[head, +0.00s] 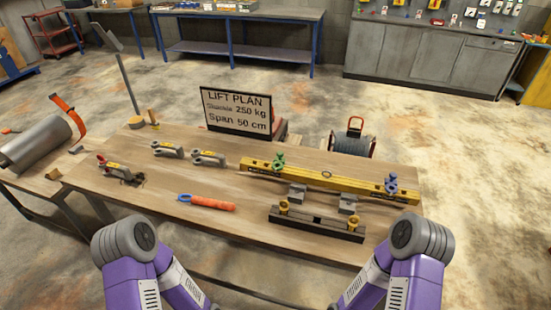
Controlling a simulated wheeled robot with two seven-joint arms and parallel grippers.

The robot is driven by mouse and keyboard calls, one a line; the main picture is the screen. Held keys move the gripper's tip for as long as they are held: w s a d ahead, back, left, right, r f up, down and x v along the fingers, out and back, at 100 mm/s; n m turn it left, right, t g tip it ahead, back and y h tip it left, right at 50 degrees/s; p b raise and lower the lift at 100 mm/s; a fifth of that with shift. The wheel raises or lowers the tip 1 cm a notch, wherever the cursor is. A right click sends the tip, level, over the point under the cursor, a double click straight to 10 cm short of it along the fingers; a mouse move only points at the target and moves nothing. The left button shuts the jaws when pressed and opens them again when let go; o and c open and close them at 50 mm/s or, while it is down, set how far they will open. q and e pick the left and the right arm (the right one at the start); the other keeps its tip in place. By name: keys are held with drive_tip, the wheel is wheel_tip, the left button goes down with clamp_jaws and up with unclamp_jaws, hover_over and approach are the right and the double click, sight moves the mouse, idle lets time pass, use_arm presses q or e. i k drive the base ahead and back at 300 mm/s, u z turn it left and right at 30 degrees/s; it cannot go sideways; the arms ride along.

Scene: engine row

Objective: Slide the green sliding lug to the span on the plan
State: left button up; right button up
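The green sliding lug (279,161) sits on the yellow spreader beam (358,184), left of its middle. A blue lug (391,184) sits near the beam's right end. A small ring (326,174) is on the beam between them. The lift plan sign (237,110) stands behind the beam and reads "Span 50 cm" and a 250 kg line, whose first word is blurred, probably "Shackle". Any scale marks on the beam are too small to read. Both my arms show at the bottom edge, but neither gripper is in view.
Grey blocks (297,196) and a dark bar with yellow fittings (316,223) lie in front of the beam. Shackles (208,158) and an orange-handled tool (208,202) lie on the left of the wooden table (150,200). A grey cylinder (35,142) lies far left.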

sight(278, 160)
drive_tip(key=u, duration=1.35)
drive_tip(key=i, duration=0.75)
drive_tip(key=z, duration=0.4)
